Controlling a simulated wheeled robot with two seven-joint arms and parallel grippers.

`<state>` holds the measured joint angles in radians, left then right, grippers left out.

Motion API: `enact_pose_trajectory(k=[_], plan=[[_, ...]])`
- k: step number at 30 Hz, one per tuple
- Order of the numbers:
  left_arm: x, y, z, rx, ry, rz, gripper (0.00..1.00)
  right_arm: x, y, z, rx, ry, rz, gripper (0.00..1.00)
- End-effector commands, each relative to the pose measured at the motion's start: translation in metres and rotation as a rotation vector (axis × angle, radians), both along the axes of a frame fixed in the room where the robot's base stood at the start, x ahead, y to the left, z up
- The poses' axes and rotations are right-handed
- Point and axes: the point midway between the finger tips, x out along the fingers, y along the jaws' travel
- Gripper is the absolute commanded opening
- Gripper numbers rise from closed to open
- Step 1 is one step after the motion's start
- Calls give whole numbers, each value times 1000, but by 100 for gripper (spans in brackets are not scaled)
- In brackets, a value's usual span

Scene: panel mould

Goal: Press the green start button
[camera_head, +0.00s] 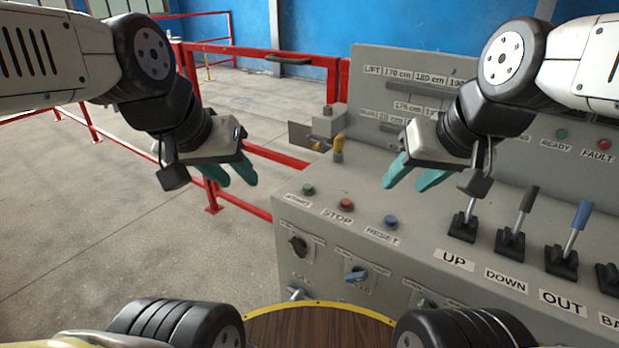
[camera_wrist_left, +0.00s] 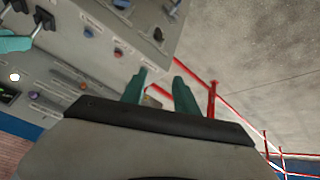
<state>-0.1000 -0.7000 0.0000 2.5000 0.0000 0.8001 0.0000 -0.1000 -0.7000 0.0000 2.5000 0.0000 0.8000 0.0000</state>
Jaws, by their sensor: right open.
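A small green button (camera_head: 308,189) sits at the left end of a row on the sloping grey panel. The label beside it is too small to read surely. My left gripper (camera_head: 236,180) is left of the panel in the head view, apart from the button, with its teal fingers spread and empty. In the left wrist view the fingers (camera_wrist_left: 160,88) are also apart with nothing between them; I cannot make out the green button there. My right gripper (camera_head: 408,184) is open and empty over the panel, right of the button.
A red STOP button (camera_head: 346,204) and a blue RESET button (camera_head: 390,221) follow to the right. Levers such as the UP lever (camera_head: 465,221) stand further right. A yellow-topped switch (camera_head: 338,147) rises behind the green button. Red railing (camera_head: 240,209) runs behind my left gripper.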

Motion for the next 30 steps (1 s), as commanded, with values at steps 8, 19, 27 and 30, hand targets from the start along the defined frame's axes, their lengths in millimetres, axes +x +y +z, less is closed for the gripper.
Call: enact_pose_trajectory(k=[8,19,27,30], plan=[[0,0,0,0,0,0,1,0,0,0,0,0,0,44],[0,0,0,0,0,0,0,0,0,0,0,0,0,44],[0,0,0,0,0,0,0,0,0,0,0,0,0,44],[0,0,0,0,0,0,0,0,0,0,0,0,0,44]])
